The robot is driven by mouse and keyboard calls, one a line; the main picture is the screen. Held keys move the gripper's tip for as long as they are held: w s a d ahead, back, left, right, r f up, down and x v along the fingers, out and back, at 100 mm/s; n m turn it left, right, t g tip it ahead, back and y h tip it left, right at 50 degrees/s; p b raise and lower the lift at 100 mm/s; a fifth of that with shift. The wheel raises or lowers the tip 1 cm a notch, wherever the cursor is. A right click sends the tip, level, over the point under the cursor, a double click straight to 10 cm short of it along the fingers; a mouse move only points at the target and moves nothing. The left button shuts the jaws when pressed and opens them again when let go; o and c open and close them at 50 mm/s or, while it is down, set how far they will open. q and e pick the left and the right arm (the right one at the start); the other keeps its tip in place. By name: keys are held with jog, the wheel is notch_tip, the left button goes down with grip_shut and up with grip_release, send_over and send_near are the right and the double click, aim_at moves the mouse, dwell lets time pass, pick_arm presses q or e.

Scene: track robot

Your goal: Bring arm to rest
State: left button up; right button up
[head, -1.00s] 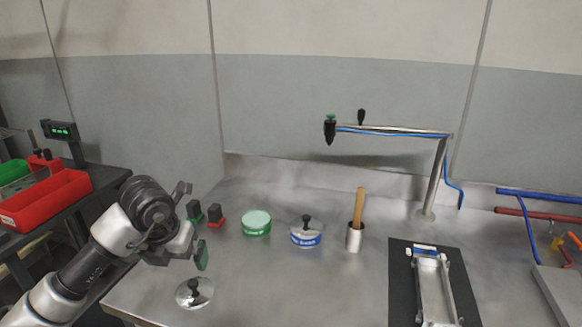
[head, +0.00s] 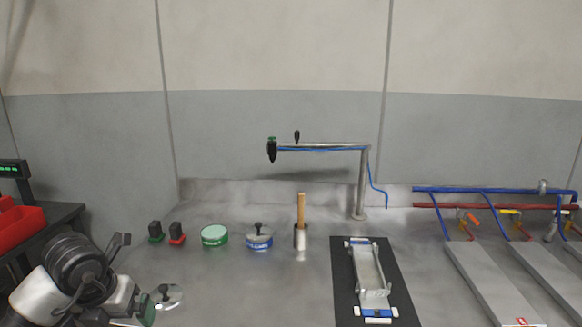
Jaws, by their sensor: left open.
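My left arm comes in at the lower left, and its gripper (head: 134,276) is open, with its fingers apart and nothing seen between them. It is over the left front part of the metal bench (head: 215,290). A round metal lid with a black knob (head: 170,296) lies on the bench just right of the gripper, partly hidden by it. My right gripper is not in view.
A black mat (head: 343,290) bears a metal frame. Red bins (head: 20,229) stand left.

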pick_arm(q)
jog(key=s+d+m+h, duration=0.25)
jog(key=d+h, duration=0.75)
jog(key=d, duration=0.6)
jog(key=s+d+r+n+t+h, duration=0.2)
jog(key=d+r+n+t+h, duration=0.2)
jog(key=r+n+t+h, duration=0.3)
jog(key=w+a+f+n+t+y, duration=0.1)
jog(key=a+f+n+t+y, duration=0.1)
jog(key=a+n+t+y, duration=0.6)
jog(key=w+a+f+n+t+y, duration=0.1)
jog(key=f+n+t+y, duration=0.15)
jog(key=n+y, duration=0.65)
jog(key=s+a+f+n+g+y, duration=0.4)
jog(key=f+n+g, duration=0.3)
jog(key=f+n, duration=0.35)
jog(key=s+d+f+n+g+h, duration=0.1)
jog(key=s+d+f+g+h, duration=0.1)
jog(key=s+f+g, duration=0.5)
jog(key=s+d+f+g+h, duration=0.1)
jog(key=s+f+g+h, duration=0.3)
jog(key=s, duration=0.6)
notch_tip(320, 180, down, 27)
jog(key=s+y, duration=0.2)
jog(key=s+a+f+g+p, duration=0.1)
jog(key=s+a+f+g, duration=0.1)
jog(key=s+f, duration=1.2)
jog(key=shift+s+a+f, duration=0.3)
jog(key=shift+s+f, duration=0.05)
jog(key=shift+s, duration=0.3)
